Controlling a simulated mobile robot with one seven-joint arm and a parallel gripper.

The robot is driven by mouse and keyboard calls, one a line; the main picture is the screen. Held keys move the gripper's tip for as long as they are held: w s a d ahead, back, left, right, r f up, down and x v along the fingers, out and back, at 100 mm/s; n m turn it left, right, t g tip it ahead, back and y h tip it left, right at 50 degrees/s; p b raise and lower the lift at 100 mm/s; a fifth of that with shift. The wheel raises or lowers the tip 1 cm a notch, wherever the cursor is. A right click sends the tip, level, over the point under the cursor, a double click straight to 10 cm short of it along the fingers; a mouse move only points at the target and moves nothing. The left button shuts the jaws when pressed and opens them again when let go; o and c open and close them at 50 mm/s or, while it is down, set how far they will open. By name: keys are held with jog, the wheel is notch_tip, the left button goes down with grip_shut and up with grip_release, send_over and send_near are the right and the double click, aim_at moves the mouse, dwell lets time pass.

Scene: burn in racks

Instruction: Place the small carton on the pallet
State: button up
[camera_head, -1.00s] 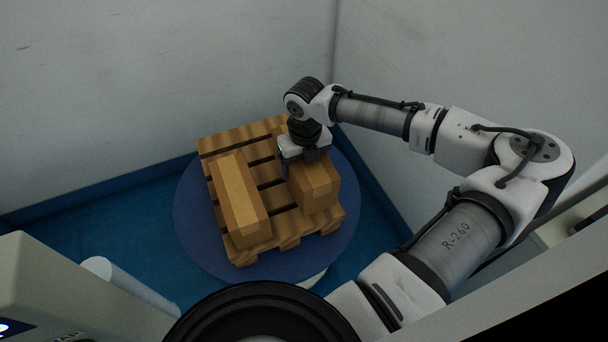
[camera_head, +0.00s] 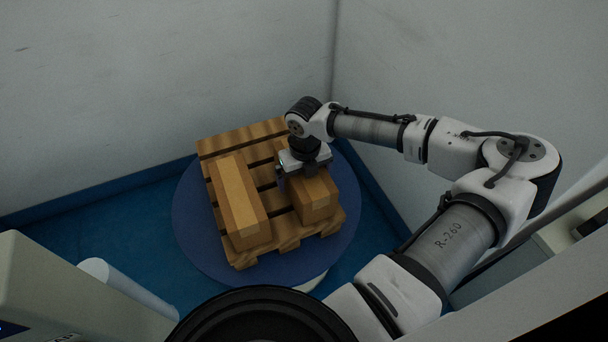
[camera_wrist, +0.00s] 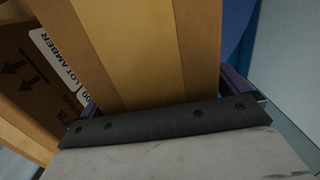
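The small carton (camera_head: 316,198), a brown box with a lighter tape strip, is at the right side of the wooden pallet (camera_head: 235,142). My gripper (camera_head: 303,168) is over its far part, with a finger on either side. In the wrist view, the carton (camera_wrist: 150,50) fills the space between the fingers of my gripper (camera_wrist: 165,97), which looks shut on it. The carton is upright, over or on the right slats. I cannot tell whether its underside touches them.
A longer carton (camera_head: 240,200) lies on the pallet's left side, with a narrow gap to the small one. The pallet stands on a round blue turntable (camera_head: 190,225). Pale walls (camera_head: 150,80) close in behind and to the right. A white machine (camera_head: 45,285) is at lower left.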

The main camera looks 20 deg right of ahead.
jog(key=r, duration=0.4)
jog(key=r+p, duration=0.1)
jog(key=r, duration=0.3)
jog(key=r+p, duration=0.1)
jog(key=r, duration=0.3)
jog(key=shift+s+r, duration=0.15)
jog(key=shift+s, duration=0.1)
dwell(0.5)
